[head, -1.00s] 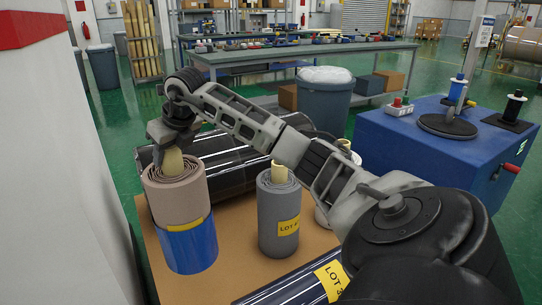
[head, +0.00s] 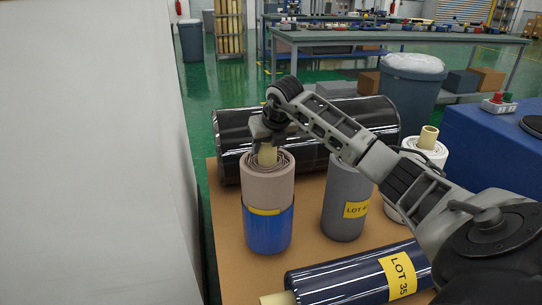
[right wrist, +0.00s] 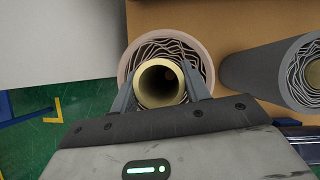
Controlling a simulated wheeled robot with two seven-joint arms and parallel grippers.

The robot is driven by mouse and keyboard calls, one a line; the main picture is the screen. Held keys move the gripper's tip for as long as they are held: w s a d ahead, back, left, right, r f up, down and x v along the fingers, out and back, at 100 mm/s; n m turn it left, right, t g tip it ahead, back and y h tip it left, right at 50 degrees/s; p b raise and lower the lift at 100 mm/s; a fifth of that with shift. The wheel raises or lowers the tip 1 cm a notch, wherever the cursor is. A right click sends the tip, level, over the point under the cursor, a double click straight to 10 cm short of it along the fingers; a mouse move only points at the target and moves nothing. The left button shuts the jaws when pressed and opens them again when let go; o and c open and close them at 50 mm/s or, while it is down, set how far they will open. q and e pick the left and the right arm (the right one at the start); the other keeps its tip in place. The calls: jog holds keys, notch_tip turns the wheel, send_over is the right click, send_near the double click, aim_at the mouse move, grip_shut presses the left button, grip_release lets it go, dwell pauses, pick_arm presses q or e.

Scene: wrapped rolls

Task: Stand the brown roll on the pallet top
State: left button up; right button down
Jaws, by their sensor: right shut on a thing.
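The brown roll (head: 268,186) is upright, with a blue band around its lower half and a pale core tube showing at its top. It is over the left part of the tan pallet top (head: 232,272); I cannot tell whether its base touches. My right gripper (head: 266,140) is above the roll, shut on its core tube. In the right wrist view, the fingers (right wrist: 160,85) lie on either side of the core, inside the spiral-wound brown roll (right wrist: 125,68). My left gripper is not in view.
A grey roll (head: 345,205) stands to the right, and a white roll (head: 428,150) beyond it. A black wrapped roll (head: 230,135) lies behind. A dark blue roll (head: 330,278) lies in front. A white wall (head: 90,150) rises at the left.

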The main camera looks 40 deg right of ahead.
aim_at(267, 155)
jog(key=shift+f, duration=1.55)
jog(key=c, duration=0.7)
grip_release()
jog(key=shift+f, duration=0.15)
